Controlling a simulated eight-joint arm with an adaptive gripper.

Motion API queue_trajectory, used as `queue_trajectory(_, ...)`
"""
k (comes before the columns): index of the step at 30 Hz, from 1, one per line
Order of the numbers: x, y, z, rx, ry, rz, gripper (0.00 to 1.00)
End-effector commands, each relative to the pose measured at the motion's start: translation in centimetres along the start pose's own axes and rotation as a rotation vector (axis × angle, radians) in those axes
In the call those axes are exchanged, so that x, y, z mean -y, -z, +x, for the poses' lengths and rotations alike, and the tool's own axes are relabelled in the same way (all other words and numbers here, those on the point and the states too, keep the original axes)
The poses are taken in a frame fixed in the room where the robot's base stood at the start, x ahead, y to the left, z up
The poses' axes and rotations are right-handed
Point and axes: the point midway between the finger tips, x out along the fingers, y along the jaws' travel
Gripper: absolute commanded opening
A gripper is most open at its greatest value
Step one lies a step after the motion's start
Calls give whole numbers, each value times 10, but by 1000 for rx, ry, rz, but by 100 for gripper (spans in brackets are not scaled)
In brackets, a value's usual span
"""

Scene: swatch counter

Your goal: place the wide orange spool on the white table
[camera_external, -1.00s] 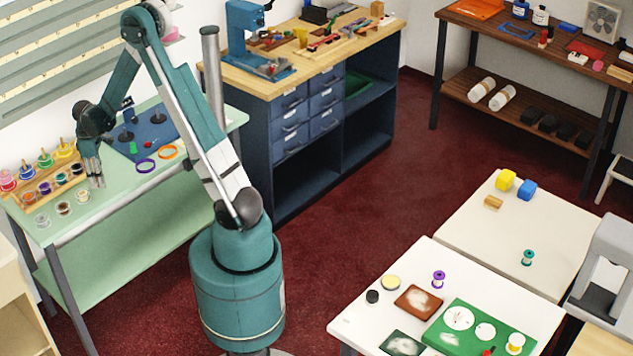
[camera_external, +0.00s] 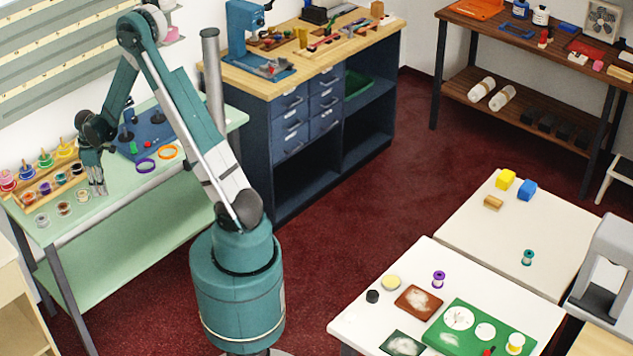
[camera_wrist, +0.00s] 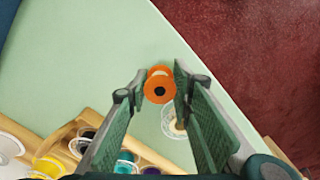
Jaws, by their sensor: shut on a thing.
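The orange spool (camera_wrist: 159,88) is between my gripper's two fingertips in the wrist view, over the pale green table. My gripper (camera_wrist: 157,88) is shut on it. In the external view my gripper (camera_external: 98,188) is low over the green table's front part, and I cannot make out the spool there. Two white-topped tables stand at the right: a nearer one (camera_external: 372,318) with a green mat, and a farther one (camera_external: 560,224) behind it.
The green table (camera_external: 120,207) holds a wooden spool rack (camera_external: 50,190), loose spools and a blue board (camera_external: 150,137). The nearer white table bears a purple spool (camera_external: 438,279) and a brown tray (camera_external: 418,302). The farther one has blocks and a teal spool (camera_external: 527,257).

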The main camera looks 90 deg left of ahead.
Motion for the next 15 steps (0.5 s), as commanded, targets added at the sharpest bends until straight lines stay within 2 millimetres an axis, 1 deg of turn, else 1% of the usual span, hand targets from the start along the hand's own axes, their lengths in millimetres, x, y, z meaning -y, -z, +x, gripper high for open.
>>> queue_trajectory(1,0,0,1,0,0,0,27)
queue_trajectory(3,0,0,0,0,0,0,36)
queue_trajectory(4,0,0,0,0,0,0,38)
queue_trajectory(15,0,0,-1,0,0,0,38)
